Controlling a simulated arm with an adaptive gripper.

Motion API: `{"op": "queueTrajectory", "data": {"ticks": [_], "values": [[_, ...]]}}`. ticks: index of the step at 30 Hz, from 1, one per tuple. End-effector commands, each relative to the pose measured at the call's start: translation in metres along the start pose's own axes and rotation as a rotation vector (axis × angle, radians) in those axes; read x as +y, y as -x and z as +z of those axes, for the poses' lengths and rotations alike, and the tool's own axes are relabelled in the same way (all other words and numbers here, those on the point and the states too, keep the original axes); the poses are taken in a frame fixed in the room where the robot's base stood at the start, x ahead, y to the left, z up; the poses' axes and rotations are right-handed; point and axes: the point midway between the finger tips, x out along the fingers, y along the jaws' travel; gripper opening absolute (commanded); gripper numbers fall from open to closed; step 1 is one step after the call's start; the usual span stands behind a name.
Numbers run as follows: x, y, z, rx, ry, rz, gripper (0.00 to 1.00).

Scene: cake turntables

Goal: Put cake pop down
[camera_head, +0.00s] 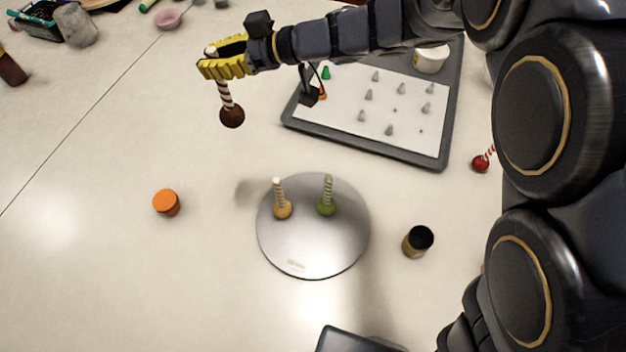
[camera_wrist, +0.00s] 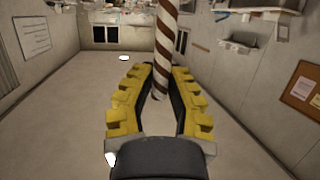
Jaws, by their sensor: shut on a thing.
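My gripper (camera_head: 213,65) has yellow fingers and is shut on the striped stick of a brown cake pop (camera_head: 231,116). The pop hangs ball-down, in the air left of the tray. In the wrist view the brown-and-white stick (camera_wrist: 163,60) stands between the yellow fingers (camera_wrist: 158,95); the ball is not visible there. A round silver turntable (camera_head: 311,250) stands below and to the right of my gripper. On it are a tan cake pop (camera_head: 282,208) and a green cake pop (camera_head: 326,206), both stick-up. A red cake pop (camera_head: 481,163) lies at the right, partly hidden by my arm.
A grey-rimmed tray (camera_head: 437,158) with a white sheet and several small grey cones lies behind the turntable. An orange jar (camera_head: 166,202) stands left of the turntable, a black-topped jar (camera_head: 418,240) right. A pink bowl (camera_head: 168,19) is at the back left. The left table is mostly clear.

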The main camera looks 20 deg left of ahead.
Motion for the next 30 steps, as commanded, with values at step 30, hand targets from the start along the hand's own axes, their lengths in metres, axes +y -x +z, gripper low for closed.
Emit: {"op": "queueTrajectory", "data": {"ticks": [30], "values": [[-0.215,0.211,0.072,0.009,0.086,-0.299,0.00]]}}
